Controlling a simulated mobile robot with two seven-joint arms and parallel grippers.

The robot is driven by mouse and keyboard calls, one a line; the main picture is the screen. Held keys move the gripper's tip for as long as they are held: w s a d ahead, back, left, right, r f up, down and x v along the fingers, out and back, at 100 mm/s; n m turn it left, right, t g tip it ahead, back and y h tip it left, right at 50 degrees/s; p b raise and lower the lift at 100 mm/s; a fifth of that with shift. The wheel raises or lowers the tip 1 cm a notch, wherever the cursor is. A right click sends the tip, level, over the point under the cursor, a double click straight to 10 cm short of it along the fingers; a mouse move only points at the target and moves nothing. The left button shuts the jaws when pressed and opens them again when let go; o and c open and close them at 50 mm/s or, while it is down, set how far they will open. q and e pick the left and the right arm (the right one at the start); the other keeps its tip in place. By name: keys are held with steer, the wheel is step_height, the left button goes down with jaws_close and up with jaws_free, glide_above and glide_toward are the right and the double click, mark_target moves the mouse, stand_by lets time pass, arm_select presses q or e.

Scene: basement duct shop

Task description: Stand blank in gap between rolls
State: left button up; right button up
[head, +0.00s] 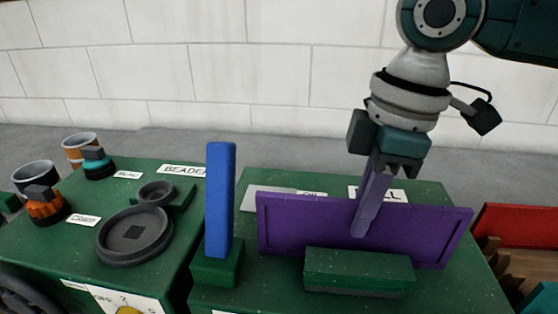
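A wide purple panel (300,225) with a raised border, which I take to be the blank, stands on edge on the right green bench. Its lower middle is hidden behind a low green block (358,268). My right gripper (361,232) reaches down from above. One finger lies across the front of the panel. The other finger's tip is hidden, seemingly behind the panel. The fingers look close together, but I cannot tell whether they press on it. Whether another block stands behind the panel is hidden. My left gripper is not in view.
A tall blue bar (220,200) stands in a green base left of the panel. The left bench holds a dark round dish (134,235), cups and labels. A grey plate (268,197) lies behind the panel. A red board (517,232) is at far right.

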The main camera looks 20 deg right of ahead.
steer(key=o, duration=0.5)
steer(key=shift+c, duration=0.2)
step_height(320, 180, up, 12)
steer(key=d, duration=0.1)
steer(key=shift+s+r, duration=0.15)
steer(key=shift+s, duration=0.2)
steer(key=shift+d, duration=0.1)
